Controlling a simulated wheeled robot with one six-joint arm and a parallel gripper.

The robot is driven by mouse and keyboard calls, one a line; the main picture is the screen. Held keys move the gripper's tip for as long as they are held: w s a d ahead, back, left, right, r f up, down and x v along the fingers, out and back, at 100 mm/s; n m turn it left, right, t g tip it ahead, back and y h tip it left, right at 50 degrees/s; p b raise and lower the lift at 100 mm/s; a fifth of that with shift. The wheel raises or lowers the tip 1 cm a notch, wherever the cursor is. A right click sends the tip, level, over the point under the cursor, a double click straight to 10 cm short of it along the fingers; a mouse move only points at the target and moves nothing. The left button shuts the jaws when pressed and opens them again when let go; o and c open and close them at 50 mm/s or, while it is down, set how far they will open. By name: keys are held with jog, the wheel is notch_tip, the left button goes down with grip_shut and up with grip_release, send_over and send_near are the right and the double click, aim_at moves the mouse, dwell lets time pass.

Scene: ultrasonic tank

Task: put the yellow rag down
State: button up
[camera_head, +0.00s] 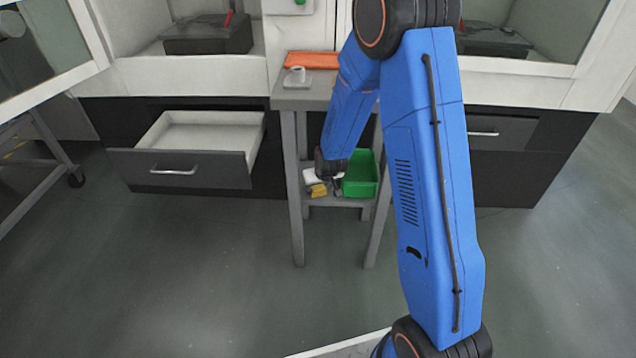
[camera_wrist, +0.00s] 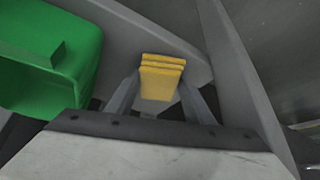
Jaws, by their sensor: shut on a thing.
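The yellow rag (camera_wrist: 161,80) looks like a folded stack and sits between the two fingers of my gripper (camera_wrist: 160,98) in the wrist view. The gripper is shut on it. In the head view the rag (camera_head: 318,190) shows small at the lower shelf of the grey stand, beside my gripper (camera_head: 335,187). The grey shelf (camera_wrist: 185,55) lies behind and below the rag in the wrist view. I cannot tell whether the rag touches the shelf. My arm hides part of the stand.
A green bin (camera_head: 361,175) stands on the lower shelf, right of the rag; it fills the left of the wrist view (camera_wrist: 60,50). The stand's top (camera_head: 300,100) holds an orange cloth (camera_head: 312,60) and a small white piece (camera_head: 297,76). An open, empty drawer (camera_head: 205,137) is at left.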

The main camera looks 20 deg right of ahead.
jog(key=shift+f, duration=0.25)
jog(key=o, duration=1)
jog(key=shift+s, duration=0.1)
